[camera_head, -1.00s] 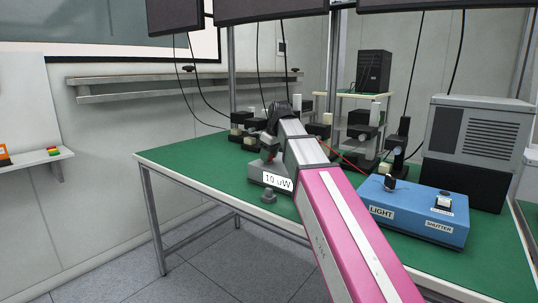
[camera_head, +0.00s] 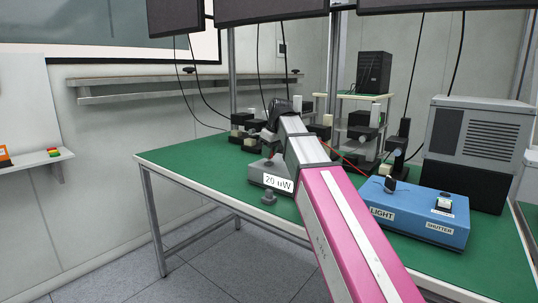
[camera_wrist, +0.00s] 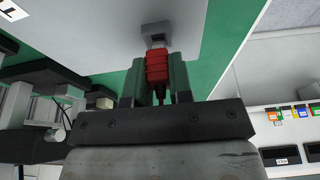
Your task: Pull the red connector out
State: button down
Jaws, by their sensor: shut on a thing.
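In the wrist view the red connector (camera_wrist: 157,68) sits between the two fingers of my gripper (camera_wrist: 159,80), which are shut on its sides. Its far end points at a small grey socket block (camera_wrist: 156,31) on a light grey surface. A short bit of metal shows between the red body and the block; I cannot tell how deep it sits. In the head view my pink and grey arm reaches over the green table (camera_head: 200,160) to a grey meter box (camera_head: 262,170) whose display reads 20 uW. The fingers and connector are hard to make out there.
A blue box (camera_head: 440,208) labelled LIGHT and SHUTTER stands right of my arm. A large grey and black unit (camera_head: 478,140) stands behind it. Several optical mounts (camera_head: 360,135) stand at the back. The table's left part is clear.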

jog(key=shift+r, duration=0.35)
jog(key=shift+r, duration=1.35)
